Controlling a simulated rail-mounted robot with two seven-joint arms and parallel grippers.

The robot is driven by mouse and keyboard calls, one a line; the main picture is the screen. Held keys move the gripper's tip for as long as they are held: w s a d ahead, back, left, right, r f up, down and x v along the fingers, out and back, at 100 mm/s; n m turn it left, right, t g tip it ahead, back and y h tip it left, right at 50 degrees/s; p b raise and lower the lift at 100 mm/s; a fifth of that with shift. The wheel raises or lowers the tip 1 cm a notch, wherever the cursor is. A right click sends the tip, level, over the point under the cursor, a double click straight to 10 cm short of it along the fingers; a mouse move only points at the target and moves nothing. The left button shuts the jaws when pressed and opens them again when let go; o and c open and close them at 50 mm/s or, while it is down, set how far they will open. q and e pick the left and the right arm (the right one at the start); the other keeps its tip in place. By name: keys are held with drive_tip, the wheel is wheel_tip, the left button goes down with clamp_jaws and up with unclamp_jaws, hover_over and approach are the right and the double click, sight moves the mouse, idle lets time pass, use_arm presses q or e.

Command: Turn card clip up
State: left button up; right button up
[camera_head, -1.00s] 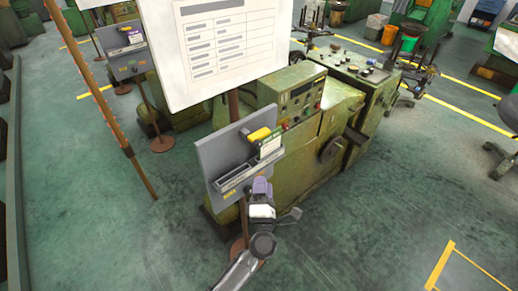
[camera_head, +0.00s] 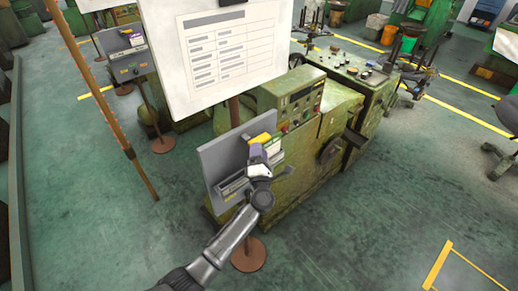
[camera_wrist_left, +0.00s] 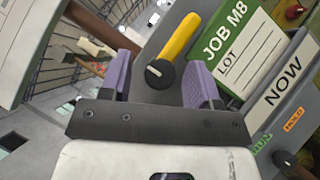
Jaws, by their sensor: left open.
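The yellow clip lever (camera_wrist_left: 180,38) with its round black pivot (camera_wrist_left: 158,74) is on the grey panel, partly between my left gripper's purple fingers in the left wrist view. In the head view the clip's yellow part (camera_head: 261,138) shows just above the gripper. My left gripper (camera_wrist_left: 160,85) is open, one finger on each side of the pivot; whether either touches the clip I cannot tell. It also shows in the head view (camera_head: 258,155) in front of the panel. The green and white JOB M8 card (camera_wrist_left: 240,50) stands right of the clip. My right gripper is out of view.
The grey panel (camera_head: 212,158) stands on a brown post before a green machine (camera_head: 325,115). A white chart board (camera_head: 225,50) hangs just above. NOW and HOLD labels (camera_wrist_left: 285,80) lie right of the card.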

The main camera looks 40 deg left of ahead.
use_arm(q)
drive_tip(key=shift+w+a+r, duration=0.1)
drive_tip(key=shift+w+a, duration=0.2)
drive_tip(key=shift+c, duration=0.3)
clamp_jaws()
